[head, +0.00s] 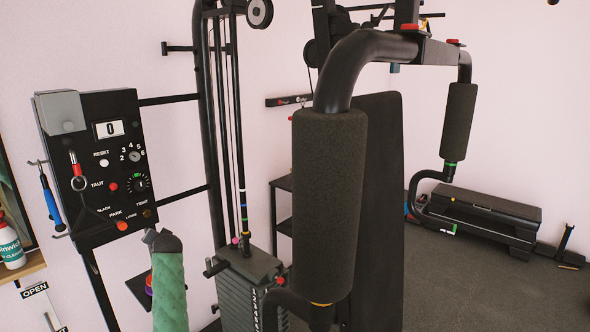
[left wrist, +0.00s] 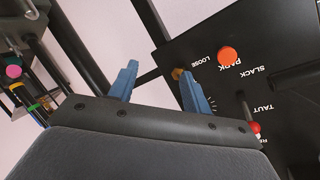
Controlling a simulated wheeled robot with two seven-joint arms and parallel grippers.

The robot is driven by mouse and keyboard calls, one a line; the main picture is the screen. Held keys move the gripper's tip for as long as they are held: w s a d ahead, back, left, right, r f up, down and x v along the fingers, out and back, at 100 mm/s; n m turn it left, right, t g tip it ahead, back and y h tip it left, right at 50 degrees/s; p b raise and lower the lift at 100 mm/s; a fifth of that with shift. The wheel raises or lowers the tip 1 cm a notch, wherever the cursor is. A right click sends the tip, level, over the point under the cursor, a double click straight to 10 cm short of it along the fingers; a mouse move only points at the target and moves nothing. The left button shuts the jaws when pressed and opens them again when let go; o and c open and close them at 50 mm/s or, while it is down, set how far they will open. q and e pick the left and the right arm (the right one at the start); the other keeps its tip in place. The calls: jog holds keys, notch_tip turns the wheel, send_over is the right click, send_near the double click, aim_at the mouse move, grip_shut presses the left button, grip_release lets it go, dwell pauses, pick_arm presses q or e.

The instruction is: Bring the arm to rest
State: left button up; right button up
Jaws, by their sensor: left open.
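My left gripper (left wrist: 158,75) shows in the left wrist view as two blue fingers standing apart on a dark palm, with nothing held between them. The right finger overlaps the edge of the black control panel (left wrist: 285,75) in the picture, close to the amber button by the word LOOSE (left wrist: 178,73). I cannot tell whether it touches. The red-orange PARK button (left wrist: 227,57) is beyond it. I cannot make out the left gripper's fingers in the head view. The same panel stands at the left there (head: 97,140), with its display reading 0. My right gripper is in neither view.
A padded arm of the exercise machine (head: 328,200) fills the middle. A green sleeved thing (head: 169,290) stands below the panel. A weight stack (head: 248,290) and cables are beside it.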

pick_arm(q)
jog(key=s+d+f+n+g+h, duration=0.1)
jog(key=s+d+f+h, duration=0.25)
jog(key=d+f, duration=0.45)
jog(key=s+d+f+n+h, duration=0.15)
jog(key=s+d+f, duration=0.35)
jog(key=f, duration=0.5)
jog(key=s+d+f+m+g+h, duration=0.1)
jog(key=s+d+f+h, duration=0.1)
jog(key=s+d+f, duration=0.6)
jog(key=s+d+f+m+g+h, duration=0.1)
jog(key=s+d+f+g, duration=0.15)
jog(key=s+f, duration=0.55)
jog(key=s+d+f+g, duration=0.1)
jog(key=s+d+f, duration=0.1)
jog(key=s+f, duration=0.6)
jog(key=s+d+f+g, duration=0.2)
jog(key=s+f, duration=0.7)
jog(key=s, duration=1.2)
jog(key=s+d+f+g+h, duration=0.1)
jog(key=s+d+f+g, duration=0.1)
jog(key=s+f, duration=0.7)
jog(key=s+m, duration=0.1)
jog(key=s, duration=0.5)
jog(key=shift+d+f, duration=0.2)
pick_arm(e)
jog(key=shift+a, duration=0.25)
